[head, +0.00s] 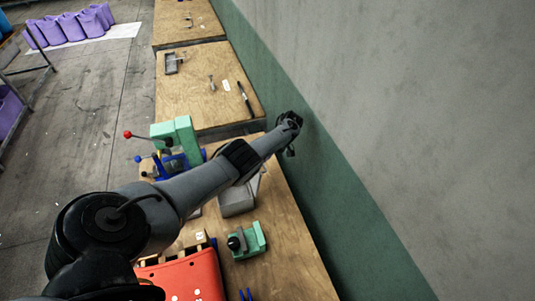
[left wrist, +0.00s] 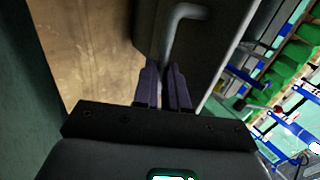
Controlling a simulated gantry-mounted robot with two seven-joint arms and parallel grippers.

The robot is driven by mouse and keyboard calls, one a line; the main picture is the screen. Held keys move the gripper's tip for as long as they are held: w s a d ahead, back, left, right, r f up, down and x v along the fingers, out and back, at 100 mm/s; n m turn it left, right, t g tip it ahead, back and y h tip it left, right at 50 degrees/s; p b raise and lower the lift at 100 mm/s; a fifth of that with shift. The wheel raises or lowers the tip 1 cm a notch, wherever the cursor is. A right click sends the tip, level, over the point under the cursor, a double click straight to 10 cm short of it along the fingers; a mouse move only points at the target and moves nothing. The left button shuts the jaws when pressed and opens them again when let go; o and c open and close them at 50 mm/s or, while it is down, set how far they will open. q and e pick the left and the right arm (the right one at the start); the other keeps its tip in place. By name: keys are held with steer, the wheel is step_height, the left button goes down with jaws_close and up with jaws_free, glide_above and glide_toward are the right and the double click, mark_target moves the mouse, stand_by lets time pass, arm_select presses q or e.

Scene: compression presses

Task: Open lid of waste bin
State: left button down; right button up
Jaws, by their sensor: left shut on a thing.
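A grey box-shaped thing, which looks like the waste bin (head: 238,203), stands on the wooden bench in the head view, partly hidden under my left arm. In the left wrist view a dark grey panel (left wrist: 222,38) with a bent grey bar handle (left wrist: 185,13) fills the top middle. My left gripper (head: 290,151) is near the green wall band in the head view. In the left wrist view its dark fingers (left wrist: 163,68) are close together at the lower end of the handle, shut on it. How far the lid stands open is hard to tell. My right gripper is not in view.
A green press (head: 184,140) with a red-knobbed lever stands left of my arm. A small green device (head: 247,240) and a red crate (head: 184,275) are on the near bench. The wall (head: 345,200) runs close along the right. More benches lie beyond.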

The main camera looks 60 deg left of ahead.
arm_select(q)
steer(key=shift+s+d+f, duration=0.1)
steer(key=shift+s+f, duration=0.05)
steer(key=shift+s, duration=0.05)
steer(key=c, duration=1.2)
jaws_free()
steer(key=shift+s+d+f, duration=0.1)
steer(key=shift+c, duration=0.2)
steer(key=shift+o, duration=0.4)
steer(key=shift+w+r, duration=0.2)
steer(key=shift+w, duration=0.05)
